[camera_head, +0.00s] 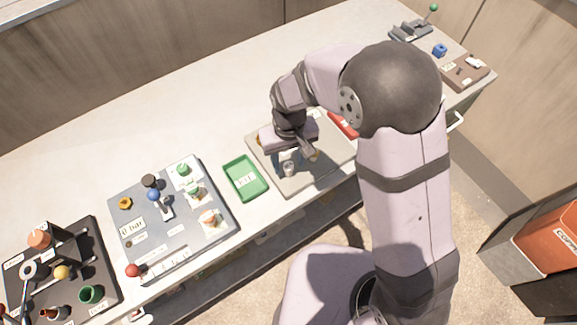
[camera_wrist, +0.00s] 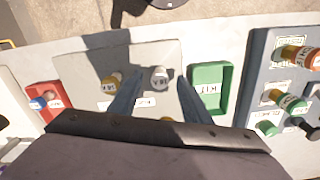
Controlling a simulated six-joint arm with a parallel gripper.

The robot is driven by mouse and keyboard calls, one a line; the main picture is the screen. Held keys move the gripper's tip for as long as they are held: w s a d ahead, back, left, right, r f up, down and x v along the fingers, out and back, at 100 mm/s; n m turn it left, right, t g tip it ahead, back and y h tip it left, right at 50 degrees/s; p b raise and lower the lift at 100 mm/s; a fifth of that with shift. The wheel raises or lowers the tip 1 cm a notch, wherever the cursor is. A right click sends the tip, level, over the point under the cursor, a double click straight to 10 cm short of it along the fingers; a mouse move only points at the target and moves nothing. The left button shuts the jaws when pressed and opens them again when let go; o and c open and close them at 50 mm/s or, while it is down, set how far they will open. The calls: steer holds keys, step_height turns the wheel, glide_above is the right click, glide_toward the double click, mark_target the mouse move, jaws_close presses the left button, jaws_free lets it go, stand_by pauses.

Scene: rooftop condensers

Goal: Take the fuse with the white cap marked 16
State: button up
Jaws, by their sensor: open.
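A fuse with a pale grey-white cap (camera_wrist: 159,77) stands on the grey panel (camera_wrist: 85,62); its cap marking is too small to read surely. It also shows just below my gripper in the head view (camera_head: 288,168). A yellow-capped fuse (camera_wrist: 112,83) stands to its left in the wrist view and also shows in the head view (camera_head: 314,155). Part of an orange-yellow thing (camera_wrist: 167,120) peeks out by my gripper's body. My gripper (camera_wrist: 155,88) is open and empty above the panel. Its fingers point down either side of the pale fuse, nearer my body edge of the picture.
A green tray (camera_head: 229,164) with a label lies beside the panel. Beyond it is a dark grey board (camera_head: 145,230) with valves and a gauge. The back counter (camera_head: 120,120) is clear.

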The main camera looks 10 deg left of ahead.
steer(key=shift+f, duration=0.2)
jaws_close()
steer(key=shift+r, duration=0.15)
